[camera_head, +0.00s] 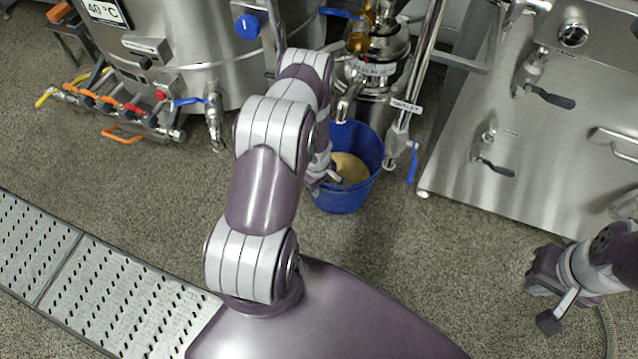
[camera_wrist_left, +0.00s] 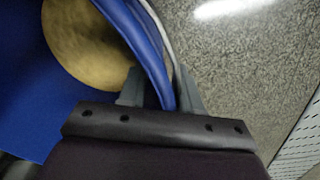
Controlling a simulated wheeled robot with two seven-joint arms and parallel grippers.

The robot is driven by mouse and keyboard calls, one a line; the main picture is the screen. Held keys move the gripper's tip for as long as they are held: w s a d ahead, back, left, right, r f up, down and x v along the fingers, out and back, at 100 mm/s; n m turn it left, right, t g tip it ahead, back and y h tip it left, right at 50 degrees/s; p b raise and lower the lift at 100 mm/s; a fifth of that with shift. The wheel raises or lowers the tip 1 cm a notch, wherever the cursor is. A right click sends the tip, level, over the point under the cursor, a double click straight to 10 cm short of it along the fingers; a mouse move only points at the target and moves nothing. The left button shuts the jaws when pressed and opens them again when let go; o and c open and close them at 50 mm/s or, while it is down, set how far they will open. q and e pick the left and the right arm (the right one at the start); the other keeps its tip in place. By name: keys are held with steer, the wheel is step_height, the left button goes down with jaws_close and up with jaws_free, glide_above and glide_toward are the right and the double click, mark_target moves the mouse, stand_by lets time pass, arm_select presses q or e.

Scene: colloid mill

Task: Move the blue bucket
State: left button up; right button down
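The blue bucket (camera_head: 345,200) stands on the floor below the mill's outlet, with tan material (camera_head: 350,168) inside. My left gripper (camera_head: 328,178) is at the bucket's near left rim, partly hidden by my own arm in the head view. In the left wrist view the bucket wall (camera_wrist_left: 135,30) runs between the two fingers (camera_wrist_left: 158,85), one inside the bucket and one outside, with little gap, so it looks shut on the rim. My right gripper (camera_head: 545,295) is at the lower right, away from the bucket; its finger gap is unclear.
A steel tank (camera_head: 190,60) with valves and hoses stands at the back left. The steel mill (camera_head: 385,60) rises just behind the bucket. A steel cabinet (camera_head: 540,150) with handles stands at the right. A perforated metal platform (camera_head: 110,290) lies at the lower left. Grey floor left of the bucket is clear.

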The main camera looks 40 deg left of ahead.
arm_select(q)
jaws_close()
stand_by(1.4)
